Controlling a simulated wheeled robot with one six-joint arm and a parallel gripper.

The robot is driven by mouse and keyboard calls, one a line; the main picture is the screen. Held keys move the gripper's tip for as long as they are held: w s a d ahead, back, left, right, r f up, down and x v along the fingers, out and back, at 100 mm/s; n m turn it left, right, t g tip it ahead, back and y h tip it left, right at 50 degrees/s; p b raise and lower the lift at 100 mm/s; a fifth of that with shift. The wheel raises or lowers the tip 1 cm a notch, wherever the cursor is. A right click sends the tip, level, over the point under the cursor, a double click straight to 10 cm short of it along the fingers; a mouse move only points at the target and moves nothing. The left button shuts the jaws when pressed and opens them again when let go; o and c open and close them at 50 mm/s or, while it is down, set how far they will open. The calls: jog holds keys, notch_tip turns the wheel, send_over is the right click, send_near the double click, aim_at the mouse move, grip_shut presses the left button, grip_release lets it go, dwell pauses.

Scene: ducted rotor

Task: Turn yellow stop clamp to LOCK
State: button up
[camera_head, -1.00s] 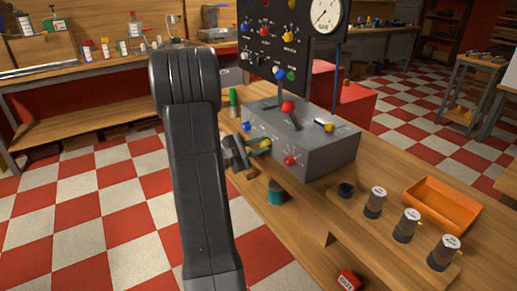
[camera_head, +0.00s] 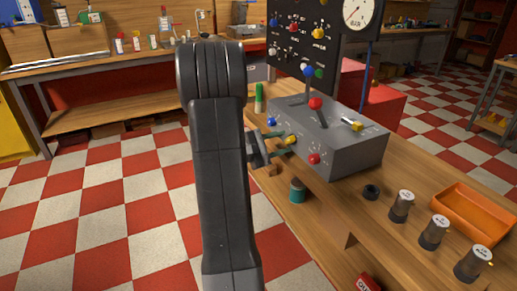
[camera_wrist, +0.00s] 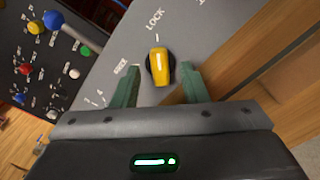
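The yellow stop clamp (camera_head: 291,140) is a small yellow knob on the left side face of the grey control box (camera_head: 345,160). In the wrist view the yellow stop clamp (camera_wrist: 159,66) sits on a round black base, its white line pointing about straight up toward a white tick under the word LOCK. Another label, hard to read, lies to its left. My gripper (camera_head: 277,141) is at that face. In the wrist view my gripper (camera_wrist: 160,82) has its green fingers apart, one on each side of the knob's lower end, with gaps and nothing held.
A gauge panel stands behind. Several canisters and an orange tray (camera_head: 473,213) are on the bench at right.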

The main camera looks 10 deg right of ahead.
jog(key=v, duration=1.2)
jog(key=shift+a+p, duration=0.25)
jog(key=shift+p, duration=0.05)
jog(key=shift+s+d, duration=0.1)
jog(key=x, duration=1.3)
jog(key=shift+d, duration=0.4)
jog(key=shift+a+b, duration=0.15)
jog(key=shift+b, duration=0.15)
